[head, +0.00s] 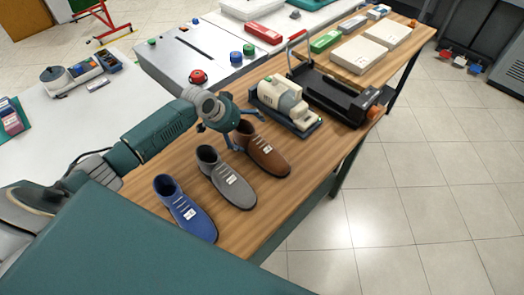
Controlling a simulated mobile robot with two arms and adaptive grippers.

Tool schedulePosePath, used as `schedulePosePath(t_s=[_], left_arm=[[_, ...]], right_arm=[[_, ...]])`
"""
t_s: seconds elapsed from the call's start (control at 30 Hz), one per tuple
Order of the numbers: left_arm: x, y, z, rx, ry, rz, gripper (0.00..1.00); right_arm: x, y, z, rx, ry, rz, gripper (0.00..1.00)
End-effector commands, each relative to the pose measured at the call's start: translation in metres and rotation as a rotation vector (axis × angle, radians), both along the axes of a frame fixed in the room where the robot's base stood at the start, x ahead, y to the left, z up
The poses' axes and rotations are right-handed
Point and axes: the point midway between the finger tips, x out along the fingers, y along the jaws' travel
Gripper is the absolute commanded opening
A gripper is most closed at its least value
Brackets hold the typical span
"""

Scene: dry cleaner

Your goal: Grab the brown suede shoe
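The brown suede shoe (266,153) stands upright on the wooden table, the farthest of three shoes in a row. A grey shoe (229,181) and a blue shoe (185,210) stand nearer, each with a white tag. My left gripper (248,131) is at the heel end of the brown shoe, with its fingers spread apart near the shoe's collar. It hides part of the collar; I cannot tell whether the fingers touch the shoe. My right gripper is not in view.
A cream-coloured machine (283,100) on a dark base stands just beyond the brown shoe. A black frame with a handle (332,97) stands beside it. A grey control box (192,57) with coloured buttons is behind my gripper. The tiled floor (400,215) at right is clear.

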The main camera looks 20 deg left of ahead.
Motion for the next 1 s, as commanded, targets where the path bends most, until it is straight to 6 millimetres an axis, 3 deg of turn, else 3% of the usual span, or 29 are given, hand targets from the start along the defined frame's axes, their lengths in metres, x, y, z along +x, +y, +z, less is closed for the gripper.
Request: schedulePosePath(t_s=[0.03, 0.3, 0.4, 0.77, 1.0], left_arm=[[0.000, 0.000, 0.000, 0.000, 0.000, 0.000, 0.88], [0.000, 0.000, 0.000, -0.001, 0.000, 0.000, 0.34], [0.001, -0.001, 0.001, -0.002, -0.002, 0.000, 0.18], [0.001, 0.000, 0.007, -0.003, -0.003, 0.000, 0.18], [0.002, 0.000, 0.040, -0.002, -0.007, -0.001, 0.18]], right_arm=[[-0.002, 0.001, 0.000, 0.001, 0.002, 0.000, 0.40], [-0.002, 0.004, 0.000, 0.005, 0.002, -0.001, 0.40], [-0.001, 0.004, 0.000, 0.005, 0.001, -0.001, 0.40], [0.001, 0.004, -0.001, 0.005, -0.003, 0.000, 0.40], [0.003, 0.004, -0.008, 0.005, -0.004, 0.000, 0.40]])
